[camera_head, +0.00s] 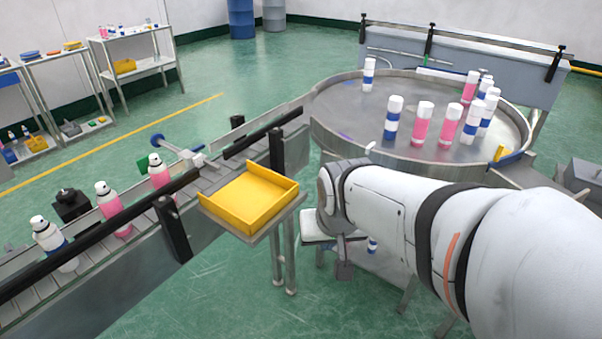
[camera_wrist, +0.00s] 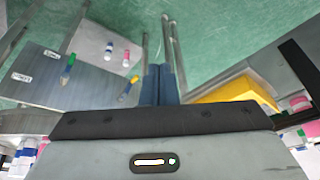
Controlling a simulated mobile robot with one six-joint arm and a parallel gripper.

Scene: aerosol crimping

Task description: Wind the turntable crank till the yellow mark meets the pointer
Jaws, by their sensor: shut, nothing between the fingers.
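The round steel turntable (camera_head: 350,125) fills the right of the head view, with pink and blue-banded cans standing on it. A small yellow patch (camera_head: 498,153) shows at its near right rim, beside a blue strip (camera_head: 512,159). I cannot tell whether the yellow patch is the mark. Neither the pointer nor the turntable's crank can be made out; my arm covers part of the near side. In the wrist view my gripper (camera_wrist: 161,72) is shut and empty, its dark blue fingers together over the floor. In the head view my wrist hangs just below the turntable's near left edge.
A yellow tray (camera_head: 283,181) stands on a post left of my wrist; it also shows in the wrist view (camera_wrist: 248,86). The conveyor (camera_head: 214,180) with several cans runs along the left. Green floor is open beyond.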

